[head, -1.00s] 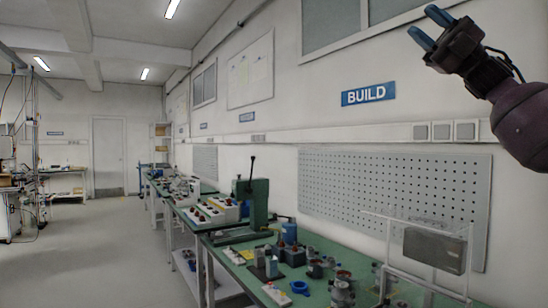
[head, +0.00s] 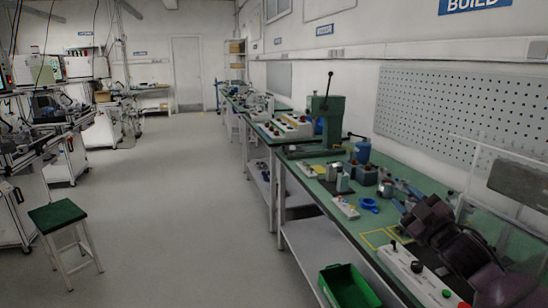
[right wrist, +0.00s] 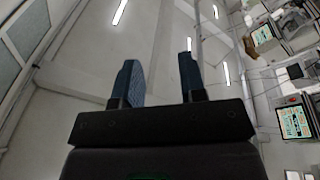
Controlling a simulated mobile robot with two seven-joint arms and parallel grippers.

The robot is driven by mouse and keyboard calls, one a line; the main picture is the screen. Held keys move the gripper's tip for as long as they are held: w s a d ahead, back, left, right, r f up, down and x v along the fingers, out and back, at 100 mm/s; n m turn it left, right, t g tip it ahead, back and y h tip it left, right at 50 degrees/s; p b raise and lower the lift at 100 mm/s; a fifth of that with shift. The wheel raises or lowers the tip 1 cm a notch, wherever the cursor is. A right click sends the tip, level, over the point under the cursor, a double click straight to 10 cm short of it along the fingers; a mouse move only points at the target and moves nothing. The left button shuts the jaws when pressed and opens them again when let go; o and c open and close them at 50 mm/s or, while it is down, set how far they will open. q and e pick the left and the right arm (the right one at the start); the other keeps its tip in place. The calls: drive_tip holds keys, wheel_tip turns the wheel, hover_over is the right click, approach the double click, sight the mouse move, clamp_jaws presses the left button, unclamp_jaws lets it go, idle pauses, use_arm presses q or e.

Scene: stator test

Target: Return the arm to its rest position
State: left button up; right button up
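My right gripper (head: 406,200) shows at the lower right of the head view, in front of the green workbench (head: 345,213). My dark arm comes in from the lower right corner. In the right wrist view its two blue fingers (right wrist: 160,82) stand apart with nothing between them, pointing toward the ceiling and lights. My left arm and gripper are not in view.
A green press (head: 326,118), a blue ring (head: 368,204) and a control box with knobs (head: 415,272) are on the bench near the arm. A green bin (head: 348,287) sits below. A green-topped stool (head: 57,215) stands left. The floor between is clear.

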drive_tip(key=s+a+f+m+g+h, duration=0.1)
drive_tip(key=s+f+m+g+h, duration=0.15)
drive_tip(key=s+f, duration=0.6)
drive_tip(key=s+a+f+m+g+h, duration=0.1)
drive_tip(key=s+a+f+m, duration=0.3)
drive_tip(key=f, duration=0.8)
drive_tip(key=s+f+m+g+h, duration=0.1)
drive_tip(key=s+f, duration=0.4)
drive_tip(key=s, duration=0.3)
drive_tip(key=s+d+f+m+g, duration=0.1)
drive_tip(key=s+f+m+g, duration=0.1)
drive_tip(key=s+f, duration=0.4)
drive_tip(key=s+f+m+g+h, duration=0.1)
drive_tip(key=s+f, duration=0.4)
drive_tip(key=s, duration=0.6)
drive_tip(key=shift+s+d+f+g+h, duration=0.2)
drive_tip(key=shift+s+d+g+h, duration=0.2)
drive_tip(key=shift+g, duration=0.15)
